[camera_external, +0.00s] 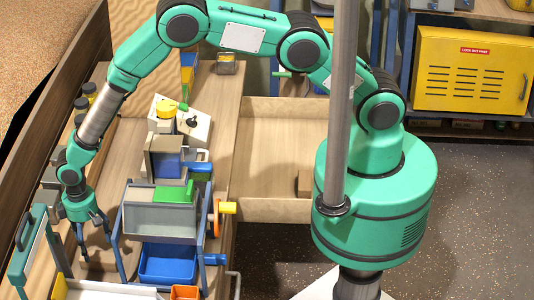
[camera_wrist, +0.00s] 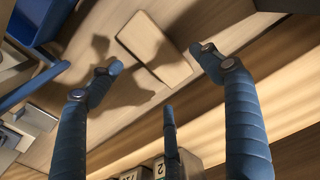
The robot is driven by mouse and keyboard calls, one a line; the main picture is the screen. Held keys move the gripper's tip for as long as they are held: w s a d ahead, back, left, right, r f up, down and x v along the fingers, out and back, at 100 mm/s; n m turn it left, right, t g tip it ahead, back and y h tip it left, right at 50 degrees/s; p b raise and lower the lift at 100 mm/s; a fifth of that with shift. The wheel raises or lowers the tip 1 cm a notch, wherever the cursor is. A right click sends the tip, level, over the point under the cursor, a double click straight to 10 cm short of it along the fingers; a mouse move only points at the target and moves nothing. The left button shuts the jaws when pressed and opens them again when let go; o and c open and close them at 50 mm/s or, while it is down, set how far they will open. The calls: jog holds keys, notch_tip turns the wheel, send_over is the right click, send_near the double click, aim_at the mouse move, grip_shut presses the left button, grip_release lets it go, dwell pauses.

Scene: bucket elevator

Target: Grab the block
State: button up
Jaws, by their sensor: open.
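A pale wooden block (camera_wrist: 153,52) lies flat on the wooden bench top in the wrist view. It is ahead of my gripper (camera_wrist: 156,60), framed between the left and right fingertips. My fingers are blue, spread wide and empty, with a third finger at the lower middle. In the external view my gripper (camera_external: 98,258) points down at the left, over the bench beside the grey machine. A brown block (camera_external: 305,183) sits in the wooden tray at the centre right.
The grey bucket elevator (camera_external: 160,219) with a blue bin (camera_external: 167,263) stands just right of my gripper. A green-handled frame (camera_external: 30,243) is close on the left. Numbered blocks (camera_wrist: 160,167) show at the wrist view's lower edge. A wooden wall (camera_external: 62,85) borders the bench.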

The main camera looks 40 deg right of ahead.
aim_at(93, 253)
jog(key=shift+f, duration=2.45)
jog(key=c, duration=1.4)
jog(key=shift+o, duration=0.2)
jog(key=shift+a+r, duration=0.1)
jog(key=shift+r, duration=0.1)
jog(key=shift+r, duration=4.85)
